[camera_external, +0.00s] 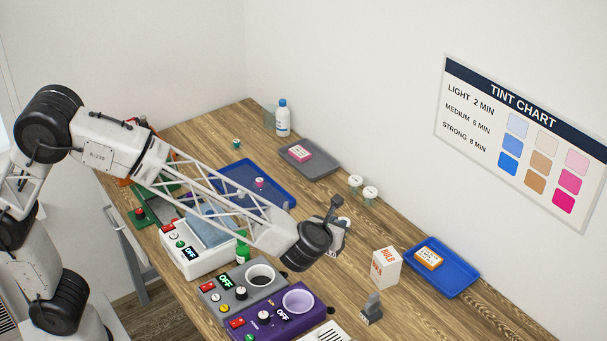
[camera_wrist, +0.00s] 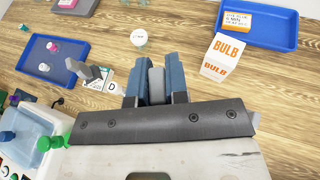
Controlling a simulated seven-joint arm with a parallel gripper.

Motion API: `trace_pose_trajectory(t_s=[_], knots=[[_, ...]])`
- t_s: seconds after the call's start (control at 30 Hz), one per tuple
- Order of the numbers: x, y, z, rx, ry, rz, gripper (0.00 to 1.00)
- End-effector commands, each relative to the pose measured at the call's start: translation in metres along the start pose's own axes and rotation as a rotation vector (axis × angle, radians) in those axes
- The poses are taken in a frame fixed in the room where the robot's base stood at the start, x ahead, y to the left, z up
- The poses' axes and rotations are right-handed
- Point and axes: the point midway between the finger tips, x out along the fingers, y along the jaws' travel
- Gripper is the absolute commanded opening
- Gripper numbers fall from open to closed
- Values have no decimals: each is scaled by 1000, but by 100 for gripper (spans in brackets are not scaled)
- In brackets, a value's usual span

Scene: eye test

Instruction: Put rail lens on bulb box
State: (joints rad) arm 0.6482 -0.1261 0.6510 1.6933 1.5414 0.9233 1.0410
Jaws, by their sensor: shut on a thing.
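My gripper (camera_wrist: 156,85) points down over the table, its two blue fingers shut on a narrow grey piece, which I take to be the rail lens (camera_wrist: 156,87). Only its part between the fingers shows; the rest is hidden. In the external view my wrist hides the fingers and the held piece. The bulb box (camera_external: 386,266) is a white carton with orange BULB lettering, upright on the table. In the wrist view the bulb box (camera_wrist: 223,56) is right of and beyond my fingers, apart from them. Its top looks empty.
A blue tray (camera_external: 464,288) with an orange-white box is right of the bulb box. A grey stepped piece (camera_external: 372,310) stands nearer the camera. A block marked D (camera_wrist: 111,84) and a grey piece are left of my fingers. White-lidded jars (camera_external: 370,193) stand behind.

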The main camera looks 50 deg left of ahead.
Motion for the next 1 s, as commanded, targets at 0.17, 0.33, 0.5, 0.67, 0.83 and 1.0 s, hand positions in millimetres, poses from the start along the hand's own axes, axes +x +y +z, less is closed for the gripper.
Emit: trace_pose_trajectory(t_s=[0.17,0.33,0.5,0.67,0.83,1.0], knots=[[10,-12,3,-1,0,0,0],[25,-30,6,-1,0,-1,0],[41,-48,10,0,0,-1,0],[56,-65,14,0,0,-1,0],[71,-83,18,-1,-1,-1,0],[86,-100,22,0,0,0,0]])
